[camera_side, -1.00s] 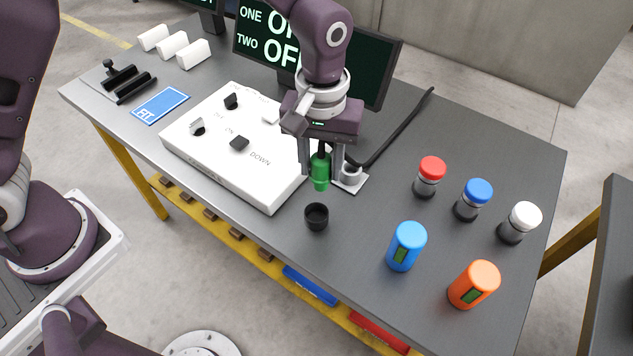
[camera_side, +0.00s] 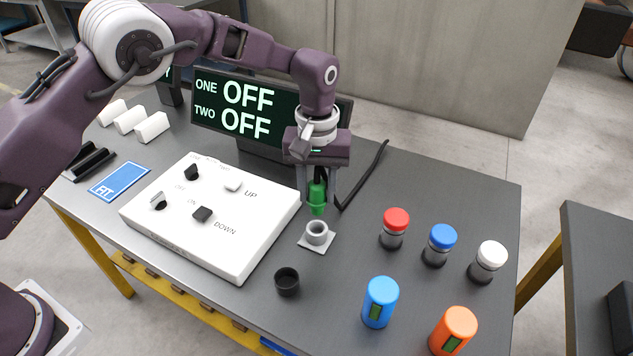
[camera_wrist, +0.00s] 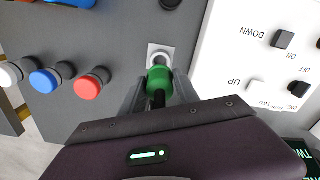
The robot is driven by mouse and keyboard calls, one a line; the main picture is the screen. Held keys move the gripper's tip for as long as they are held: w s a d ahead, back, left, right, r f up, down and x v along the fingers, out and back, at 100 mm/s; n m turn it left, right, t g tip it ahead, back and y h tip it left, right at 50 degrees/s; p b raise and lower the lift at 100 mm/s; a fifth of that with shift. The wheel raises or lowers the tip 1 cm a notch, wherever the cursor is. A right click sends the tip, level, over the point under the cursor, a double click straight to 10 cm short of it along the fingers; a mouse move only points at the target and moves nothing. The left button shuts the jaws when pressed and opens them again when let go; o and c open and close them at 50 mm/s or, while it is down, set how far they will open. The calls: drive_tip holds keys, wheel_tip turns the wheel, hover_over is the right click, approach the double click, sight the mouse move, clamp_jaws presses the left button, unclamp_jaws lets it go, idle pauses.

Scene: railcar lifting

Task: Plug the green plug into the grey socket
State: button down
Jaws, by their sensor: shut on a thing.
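My gripper (camera_side: 317,199) is shut on the green plug (camera_side: 317,196), which points downward with a black cable running from its top. The grey socket (camera_side: 317,233) is a short round collar on a square plate on the table. In the side view the plug appears above and slightly behind the socket, apart from it. In the wrist view the green plug (camera_wrist: 159,82) sits between the fingers, and the socket (camera_wrist: 159,54) shows just past its tip, its opening partly covered by the plug.
A white control panel (camera_side: 165,235) stands left of the socket. A black cup (camera_side: 287,282) is in front. Jars with red (camera_side: 396,221), blue (camera_side: 443,236) and white (camera_side: 491,255) lids, plus blue (camera_side: 380,302) and orange (camera_side: 453,331) canisters, stand to the right. A monitor (camera_side: 240,112) is behind.

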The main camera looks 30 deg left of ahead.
sight(317, 203)
drive_tip(key=shift+f, duration=2)
drive_tip(key=shift+f, duration=1.95)
drive_tip(key=c, duration=0.8)
unclamp_jaws()
wheel_tip(317, 203, up, 7)
